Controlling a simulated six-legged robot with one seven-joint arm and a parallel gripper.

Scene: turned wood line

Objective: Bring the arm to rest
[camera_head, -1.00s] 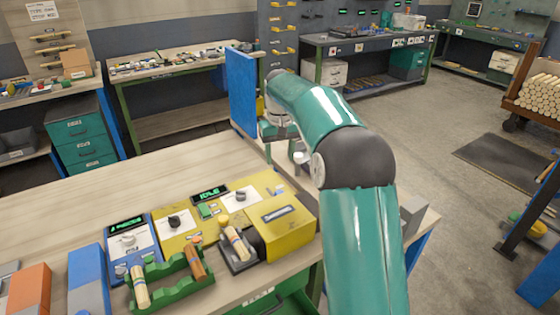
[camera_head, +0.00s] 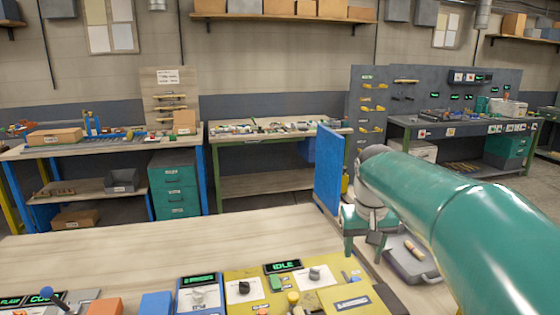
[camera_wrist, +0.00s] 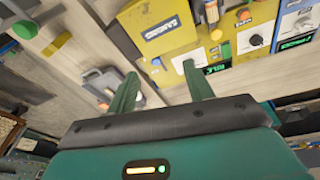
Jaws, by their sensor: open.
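My green arm reaches in from the right in the head view. Its gripper (camera_head: 362,232) hangs over the right end of the near workbench (camera_head: 120,250), beside the blue upright panel (camera_head: 328,170). In the wrist view my gripper's two green fingers (camera_wrist: 160,88) stand apart with nothing between them. Past the fingertips lie the yellow machine box (camera_wrist: 160,28) and the panel whose display reads IDLE (camera_wrist: 215,69). The fingers look clear of both.
A grey case (camera_head: 410,258) with a handle lies right of the near bench. A green drawer cabinet (camera_head: 175,188) and tool benches (camera_head: 265,140) stand behind. The near bench's middle is bare. Control panels (camera_head: 285,287) line its front edge.

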